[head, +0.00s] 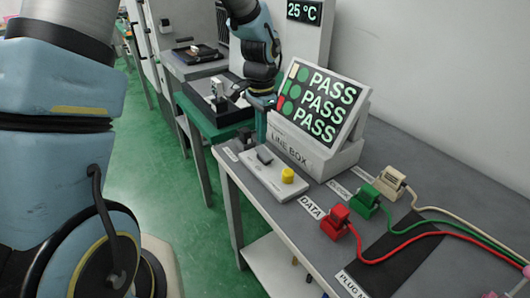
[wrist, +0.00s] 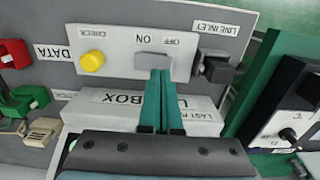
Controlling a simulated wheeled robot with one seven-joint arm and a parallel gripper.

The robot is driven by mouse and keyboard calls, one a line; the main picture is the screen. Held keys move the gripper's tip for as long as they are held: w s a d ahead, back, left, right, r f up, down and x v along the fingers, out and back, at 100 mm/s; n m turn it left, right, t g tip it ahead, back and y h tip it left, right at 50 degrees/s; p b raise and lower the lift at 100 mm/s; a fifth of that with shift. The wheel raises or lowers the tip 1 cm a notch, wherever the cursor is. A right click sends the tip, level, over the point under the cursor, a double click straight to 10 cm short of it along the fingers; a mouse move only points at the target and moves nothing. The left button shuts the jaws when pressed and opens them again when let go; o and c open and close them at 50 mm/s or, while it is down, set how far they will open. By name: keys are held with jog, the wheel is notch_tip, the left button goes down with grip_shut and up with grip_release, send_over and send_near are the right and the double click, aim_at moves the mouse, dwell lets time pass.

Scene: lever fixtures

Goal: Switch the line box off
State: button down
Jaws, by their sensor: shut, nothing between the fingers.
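The line box (head: 300,146) stands on the grey bench, and its tilted screen (head: 318,103) shows three PASS lines with green dots. In the wrist view the panel (wrist: 120,42) carries ON, OFF and CHECK labels. My gripper (wrist: 160,73) is shut and empty, its teal fingertips over the panel by the ON and OFF labels.
A black inlet plug (wrist: 217,68) sits close beside the fingers, at the panel's end. Red (head: 337,222), green (head: 366,201) and beige (head: 391,182) plugs with cables are to the right. Another bench with a dark device (wrist: 290,105) stands across a gap.

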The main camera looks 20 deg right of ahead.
aim_at(262, 150)
jog(key=shift+f+b, duration=0.9)
jog(key=shift+f, duration=0.55)
dwell(1.1)
jog(key=shift+r+p, duration=3.05)
jog(key=shift+r, duration=0.55)
jog(key=shift+f, duration=0.1)
jog(key=w+a+r+n, duration=0.15)
jog(key=a+n, duration=0.25)
jog(key=a, duration=0.4)
jog(key=a+r+n, duration=0.3)
jog(key=a, duration=0.5)
jog(key=s+a+r+n, duration=0.1)
jog(key=s+a+n, duration=0.1)
jog(key=a+n, duration=0.2)
jog(key=s+a+r+n+t, duration=0.1)
jog(key=s+a+n, duration=0.2)
jog(key=a, duration=0.7)
jog(key=shift+s+n+t, duration=0.25)
jog(key=shift+n+t, duration=0.05)
jog(key=shift+n, duration=0.1)
